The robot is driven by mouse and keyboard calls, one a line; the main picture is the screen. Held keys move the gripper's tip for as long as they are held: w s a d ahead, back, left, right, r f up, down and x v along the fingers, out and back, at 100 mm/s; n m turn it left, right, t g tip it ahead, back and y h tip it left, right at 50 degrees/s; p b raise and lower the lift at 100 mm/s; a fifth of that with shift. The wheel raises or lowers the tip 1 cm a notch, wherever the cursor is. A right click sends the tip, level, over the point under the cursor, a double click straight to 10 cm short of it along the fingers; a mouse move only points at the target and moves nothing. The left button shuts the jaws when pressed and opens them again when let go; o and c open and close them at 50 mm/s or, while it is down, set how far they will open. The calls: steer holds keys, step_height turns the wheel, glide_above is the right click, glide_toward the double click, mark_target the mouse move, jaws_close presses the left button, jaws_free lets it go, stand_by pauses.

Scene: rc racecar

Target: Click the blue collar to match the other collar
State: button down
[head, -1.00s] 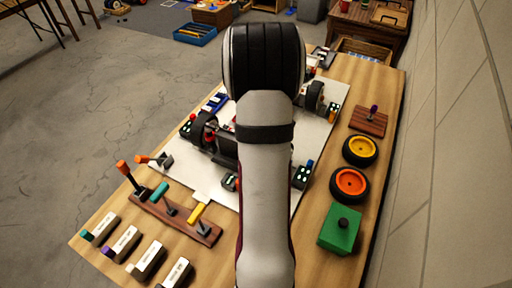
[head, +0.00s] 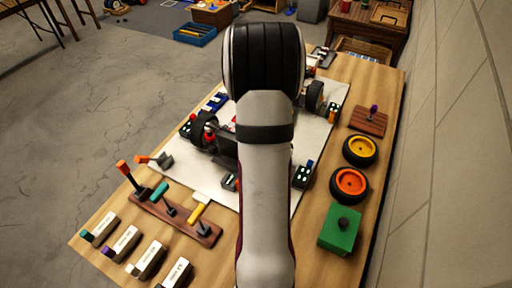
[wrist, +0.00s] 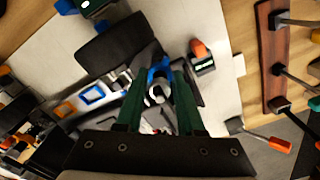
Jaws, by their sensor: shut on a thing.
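In the wrist view my gripper (wrist: 160,80) has two dark green fingers, one on each side of a blue collar (wrist: 158,70). They are closed on this collar, which sits over the car's metal parts, beside a pale ring-shaped part (wrist: 158,93). The fingers hide part of the collar, so I cannot tell if it is clicked fully home. The other collar cannot be made out with certainty. In the head view my arm covers the gripper, the blue collar and the middle of the car; a black wheel (head: 203,130) of the car shows on the left.
A wooden rack with levers (head: 175,218) stands at the front left, with several labelled blocks before it. At the right lie an orange-hubbed wheel (head: 350,184), a yellow-hubbed wheel (head: 360,150) and a green box (head: 340,230). A black tyre (wrist: 118,45) is close to the fingers.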

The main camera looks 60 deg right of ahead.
steer(key=c, duration=0.5)
jaws_free()
step_height(320, 180, up, 16)
steer(key=shift+f, duration=0.1)
